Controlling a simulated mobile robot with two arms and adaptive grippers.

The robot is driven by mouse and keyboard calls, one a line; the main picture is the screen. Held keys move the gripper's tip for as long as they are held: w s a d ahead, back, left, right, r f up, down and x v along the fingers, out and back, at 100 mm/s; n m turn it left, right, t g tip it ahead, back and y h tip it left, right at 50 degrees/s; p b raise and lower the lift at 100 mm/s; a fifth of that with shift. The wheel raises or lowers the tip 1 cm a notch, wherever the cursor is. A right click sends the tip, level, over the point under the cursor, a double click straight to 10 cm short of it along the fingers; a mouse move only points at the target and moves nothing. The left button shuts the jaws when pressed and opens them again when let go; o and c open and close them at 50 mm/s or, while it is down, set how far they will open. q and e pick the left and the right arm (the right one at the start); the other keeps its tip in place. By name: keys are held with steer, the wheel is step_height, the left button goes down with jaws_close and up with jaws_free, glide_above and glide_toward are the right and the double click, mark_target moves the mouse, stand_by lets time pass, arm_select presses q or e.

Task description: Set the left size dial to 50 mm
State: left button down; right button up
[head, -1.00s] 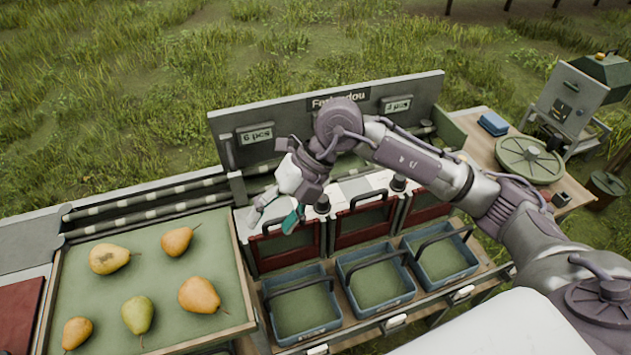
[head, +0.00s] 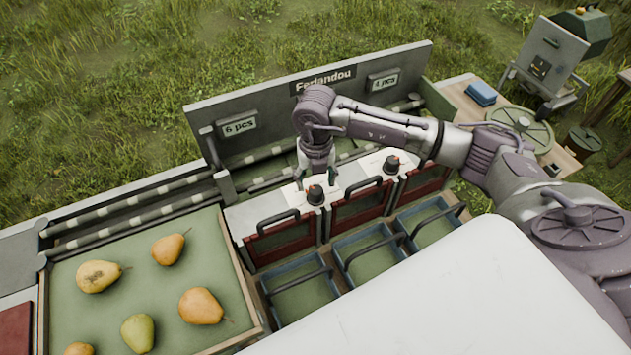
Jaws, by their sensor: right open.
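A second dial (head: 391,164) of the same kind sits further right on the ledge. My right gripper (head: 316,176) points down with its fingers apart, close behind or above the left dial. I cannot tell whether a finger touches it. The dial's scale is too small to read. My left gripper is out of view.
Red gates with black handles (head: 280,240) front the ledge, with blue-rimmed bins (head: 301,301) below. A green tray (head: 222,262) with several pears lies left. A sign panel (head: 310,110) stands behind the gripper. My white body covers the lower right.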

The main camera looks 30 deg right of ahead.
mark_target(316, 194)
steer(key=shift+s+f, duration=0.1)
steer(key=shift+f, duration=1.35)
steer(key=shift+c, duration=0.2)
steer(key=c, duration=0.8)
steer(key=shift+c, duration=1.3)
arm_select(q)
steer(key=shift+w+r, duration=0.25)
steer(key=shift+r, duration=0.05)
arm_select(e)
steer(key=shift+c, duration=0.2)
